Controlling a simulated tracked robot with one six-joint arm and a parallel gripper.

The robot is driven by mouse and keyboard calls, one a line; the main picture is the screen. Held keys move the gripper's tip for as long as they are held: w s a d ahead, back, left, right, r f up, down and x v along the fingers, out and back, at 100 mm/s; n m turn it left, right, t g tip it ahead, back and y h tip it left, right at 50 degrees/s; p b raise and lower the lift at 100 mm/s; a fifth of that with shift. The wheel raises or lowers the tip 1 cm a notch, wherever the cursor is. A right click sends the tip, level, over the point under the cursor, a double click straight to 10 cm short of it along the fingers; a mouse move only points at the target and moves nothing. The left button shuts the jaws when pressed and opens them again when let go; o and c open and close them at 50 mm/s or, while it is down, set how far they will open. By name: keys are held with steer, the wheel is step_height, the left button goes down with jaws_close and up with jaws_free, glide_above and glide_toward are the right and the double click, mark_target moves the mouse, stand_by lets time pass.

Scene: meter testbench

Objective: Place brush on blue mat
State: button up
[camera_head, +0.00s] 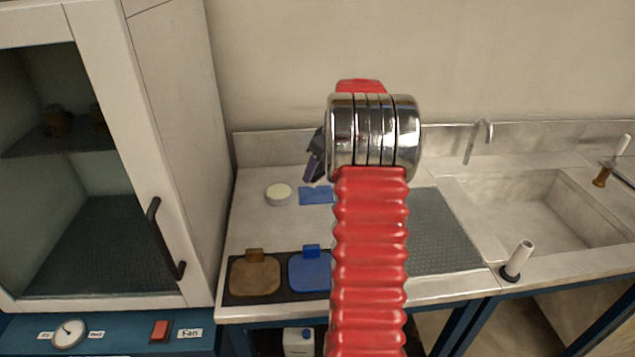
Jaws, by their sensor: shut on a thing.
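A small flat blue mat (315,196) lies on the steel counter behind my arm, and its right end is hidden by the arm. My gripper (316,158) shows only as a dark piece left of my arm's chrome joint, above and behind the blue mat. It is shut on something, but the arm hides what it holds. A brush (615,160) with a pale handle and brown bristles stands at the far right by the sink. A white handle on a dark base (517,259) stands at the sink's front edge; I cannot tell if it is a brush.
A round pale disc (278,194) lies left of the mat. A brown board (255,275) and a blue board (309,271) lie on a black strip in front. A grey textured mat (440,235) lies right. A sink (550,215) and a glass-fronted cabinet (192,150) flank the counter.

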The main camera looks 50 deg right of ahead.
mark_target(319, 179)
steer(key=shift+f, duration=2.4)
steer(key=shift+f, duration=0.1)
steer(key=o, duration=1.1)
steer(key=v, duration=1.2)
